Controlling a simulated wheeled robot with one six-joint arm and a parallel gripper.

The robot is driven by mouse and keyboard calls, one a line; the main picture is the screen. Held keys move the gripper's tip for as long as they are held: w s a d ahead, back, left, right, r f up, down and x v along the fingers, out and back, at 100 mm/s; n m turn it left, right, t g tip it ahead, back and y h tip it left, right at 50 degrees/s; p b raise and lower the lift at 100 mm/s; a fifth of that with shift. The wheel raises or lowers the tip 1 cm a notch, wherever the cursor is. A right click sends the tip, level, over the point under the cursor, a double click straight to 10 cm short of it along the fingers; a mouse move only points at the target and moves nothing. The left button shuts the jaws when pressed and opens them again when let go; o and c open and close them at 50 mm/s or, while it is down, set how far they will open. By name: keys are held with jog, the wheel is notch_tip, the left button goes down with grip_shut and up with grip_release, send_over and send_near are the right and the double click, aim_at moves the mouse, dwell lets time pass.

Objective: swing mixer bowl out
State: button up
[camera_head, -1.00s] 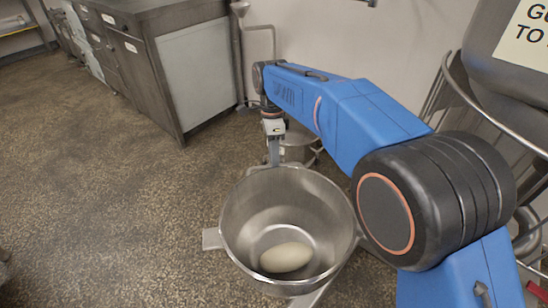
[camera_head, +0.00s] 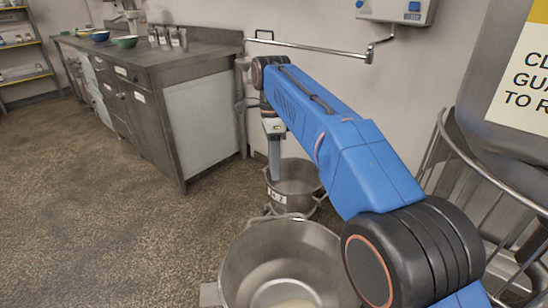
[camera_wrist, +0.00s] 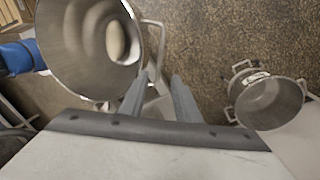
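The mixer bowl (camera_head: 238,262) is a large steel bowl with a pale lump of dough (camera_head: 293,303) inside. It stands low at the bottom middle of the head view, its near part cut off. In the wrist view the bowl (camera_wrist: 65,55) is at upper left, with the dough (camera_wrist: 116,42) in it and a loop handle (camera_wrist: 160,40) on its right side. My gripper (camera_head: 274,200) points down at the bowl's far rim. In the wrist view the fingers (camera_wrist: 160,80) are apart, beside the handle's lower end; I cannot tell whether they touch it.
A smaller steel pot (camera_head: 298,178) with handles and a numbered label stands on the floor behind the bowl. A wire guard (camera_head: 470,165) and a grey machine body with a sign (camera_head: 525,75) are at right. A steel counter (camera_head: 205,105) is at back left. Left floor is clear.

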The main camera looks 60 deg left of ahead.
jog(key=shift+w+a+r, duration=0.1)
jog(key=shift+a+r, duration=0.1)
jog(key=shift+r, duration=1.1)
